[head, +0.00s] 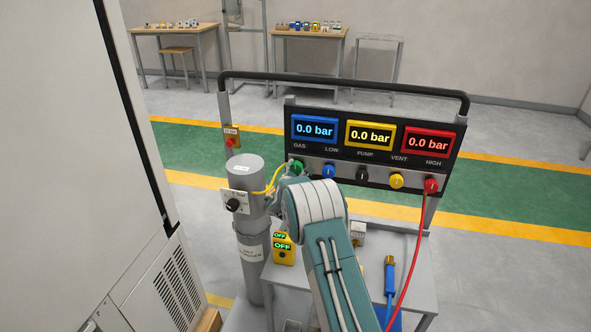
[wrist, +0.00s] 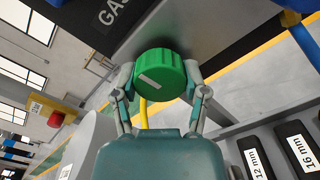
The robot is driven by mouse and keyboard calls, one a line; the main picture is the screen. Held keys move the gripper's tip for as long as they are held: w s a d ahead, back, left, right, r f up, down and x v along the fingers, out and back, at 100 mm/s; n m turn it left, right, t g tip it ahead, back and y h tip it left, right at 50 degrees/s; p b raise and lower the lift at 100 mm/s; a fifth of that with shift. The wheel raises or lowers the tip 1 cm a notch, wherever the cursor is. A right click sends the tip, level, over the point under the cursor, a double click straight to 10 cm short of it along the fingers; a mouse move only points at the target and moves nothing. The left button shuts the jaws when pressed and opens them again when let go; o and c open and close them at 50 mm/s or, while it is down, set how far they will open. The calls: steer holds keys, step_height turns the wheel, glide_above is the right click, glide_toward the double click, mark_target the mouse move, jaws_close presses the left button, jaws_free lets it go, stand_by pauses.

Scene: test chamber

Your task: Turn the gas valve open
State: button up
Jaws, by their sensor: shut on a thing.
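The gas valve is a green ribbed knob (head: 297,167) at the left end of the panel's lower strip, under the GAS label. In the wrist view the green knob (wrist: 168,66) is large and central, with a tilted white mark on its face. My gripper (wrist: 158,80) is shut on it, one finger on each side. In the head view my arm hides most of the gripper. The panel (head: 370,118) has blue, yellow and red displays, each reading 0.0 bar.
Right of the green knob are blue (head: 329,171), black (head: 362,173), yellow (head: 397,180) and red (head: 431,185) knobs. A red hose (head: 418,250) hangs at right. A grey cylinder (head: 247,235) with a yellow hose stands left. A yellow box (head: 284,250) reads OFF.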

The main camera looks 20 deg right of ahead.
steer(key=n, duration=0.8)
steer(key=shift+n, duration=0.4)
steer(key=n, duration=0.4)
steer(key=shift+r+n, duration=0.1)
steer(key=shift+n, duration=0.2)
steer(key=shift+w+a+n, duration=0.1)
steer(key=shift+n, duration=1.9)
steer(key=o, duration=1.1)
steer(key=shift+o, duration=0.2)
steer(key=shift+a, duration=0.1)
